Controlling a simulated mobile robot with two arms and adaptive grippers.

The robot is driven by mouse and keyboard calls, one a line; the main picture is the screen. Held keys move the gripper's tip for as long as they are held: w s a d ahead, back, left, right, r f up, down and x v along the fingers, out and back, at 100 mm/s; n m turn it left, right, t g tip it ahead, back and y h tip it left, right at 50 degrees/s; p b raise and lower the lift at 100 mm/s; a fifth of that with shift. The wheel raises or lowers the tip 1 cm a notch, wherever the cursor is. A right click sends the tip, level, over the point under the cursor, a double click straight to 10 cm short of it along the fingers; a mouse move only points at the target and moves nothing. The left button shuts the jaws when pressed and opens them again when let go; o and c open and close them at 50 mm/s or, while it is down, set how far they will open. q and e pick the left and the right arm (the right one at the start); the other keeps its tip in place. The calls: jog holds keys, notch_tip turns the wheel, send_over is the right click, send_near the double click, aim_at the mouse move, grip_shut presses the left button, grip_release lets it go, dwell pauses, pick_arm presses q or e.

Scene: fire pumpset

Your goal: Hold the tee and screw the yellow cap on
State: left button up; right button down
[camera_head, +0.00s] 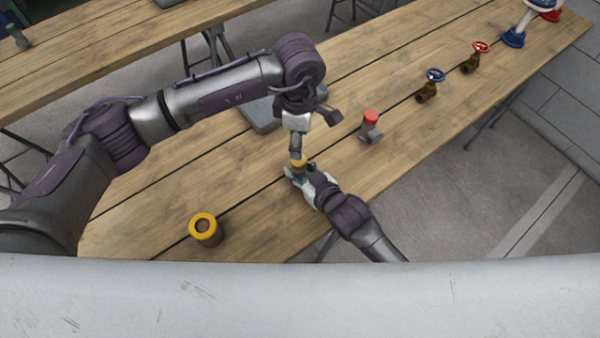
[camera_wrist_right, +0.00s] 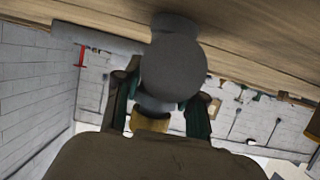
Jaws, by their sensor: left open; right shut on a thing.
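The yellow cap (camera_head: 299,163) sits between my two grippers in the head view, just below my left gripper's fingertips. It also shows in the right wrist view (camera_wrist_right: 150,123), at one end of the grey tee (camera_wrist_right: 172,65). My right gripper (camera_head: 296,173) is shut on the tee, with its green-padded fingers (camera_wrist_right: 158,108) on either side. The wrist picture is upside down, so the cap is at the upper end. My left gripper (camera_head: 297,149) is open right above the cap, close to it. The tee is mostly hidden in the head view. I cannot tell how far the cap is threaded.
A grey fitting with a red cap (camera_head: 370,126) stands to the right on the wooden table (camera_head: 270,215). Brass valves with blue (camera_head: 433,77) and red (camera_head: 480,48) handwheels stand farther right. A yellow-rimmed cylinder (camera_head: 204,229) stands at the front left. A grey flat object (camera_head: 262,115) lies behind my left gripper.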

pick_arm(q)
jog(key=n, duration=0.6)
jog(key=shift+n, duration=0.4)
jog(key=n, duration=1.2)
jog(key=shift+n, duration=0.3)
jog(key=n, duration=1.6)
jog(key=shift+a+n, duration=0.1)
jog(key=shift+n, duration=0.3)
jog(key=shift+f, duration=0.1)
